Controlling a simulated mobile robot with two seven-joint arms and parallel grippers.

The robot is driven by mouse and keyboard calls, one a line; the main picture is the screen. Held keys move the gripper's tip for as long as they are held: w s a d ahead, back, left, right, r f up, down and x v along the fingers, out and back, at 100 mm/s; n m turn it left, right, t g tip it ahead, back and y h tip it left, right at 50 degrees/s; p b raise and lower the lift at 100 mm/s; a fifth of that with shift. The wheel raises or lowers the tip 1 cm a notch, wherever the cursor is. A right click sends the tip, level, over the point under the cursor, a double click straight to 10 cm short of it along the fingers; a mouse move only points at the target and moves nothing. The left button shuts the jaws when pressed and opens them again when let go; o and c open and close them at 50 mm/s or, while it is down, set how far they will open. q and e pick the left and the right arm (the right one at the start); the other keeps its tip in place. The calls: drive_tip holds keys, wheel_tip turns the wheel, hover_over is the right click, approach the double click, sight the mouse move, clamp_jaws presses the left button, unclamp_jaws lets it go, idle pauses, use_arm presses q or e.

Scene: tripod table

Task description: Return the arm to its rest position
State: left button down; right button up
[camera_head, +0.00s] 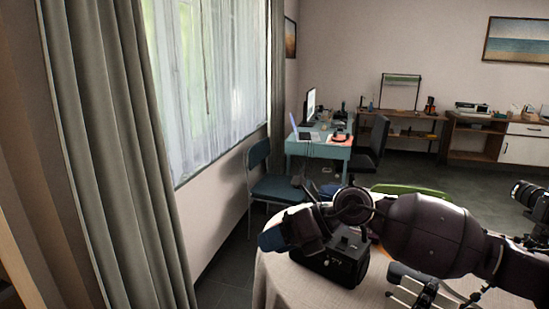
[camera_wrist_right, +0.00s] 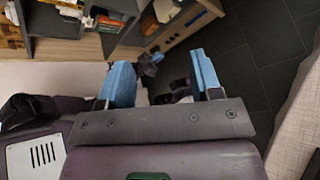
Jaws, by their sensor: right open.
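My right arm comes in from the right in the head view and reaches left over the round table with a pale cloth (camera_head: 272,290). My right gripper (camera_head: 270,239) is near the table's left side, with a blue fingertip showing. In the right wrist view the two blue fingers of this gripper (camera_wrist_right: 163,80) stand apart with nothing held between them. A dark box-shaped thing (camera_head: 338,262) shows below the arm over the table; whether it rests on the cloth is hard to tell. My left gripper is not in view.
A camera with a black lens (camera_head: 530,196) shows at the right edge. A blue chair (camera_head: 274,188) stands behind the table, near a teal desk (camera_head: 322,149). Grey curtains (camera_head: 115,150) hang at the left. Dark floor is open left of the table.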

wheel_tip(320, 180, up, 5)
drive_tip(key=w+d+m+t+y, duration=0.1)
drive_tip(key=m+t+y, duration=0.7)
drive_tip(key=m, duration=0.6)
drive_tip(key=d+f+m+t+h, duration=0.9)
drive_tip(key=d+f+m+h, duration=0.25)
drive_tip(key=m, duration=0.55)
drive_tip(key=s+d+f+m+g+h, duration=0.1)
drive_tip(key=s+d+f+m+h, duration=0.3)
drive_tip(key=f, duration=0.4)
drive_tip(key=s+d+f+m+g+h, duration=0.1)
drive_tip(key=s+d+f+m+h, duration=0.1)
drive_tip(key=s+d+f+m, duration=0.45)
drive_tip(key=s+d+f+m+g+h, duration=0.2)
drive_tip(key=s+d+f+g, duration=0.2)
drive_tip(key=s+f, duration=0.9)
drive_tip(key=s, duration=0.2)
drive_tip(key=shift+s+d+f+h, duration=0.15)
drive_tip(key=shift+s+f+h, duration=0.15)
drive_tip(key=shift+s+h, duration=0.05)
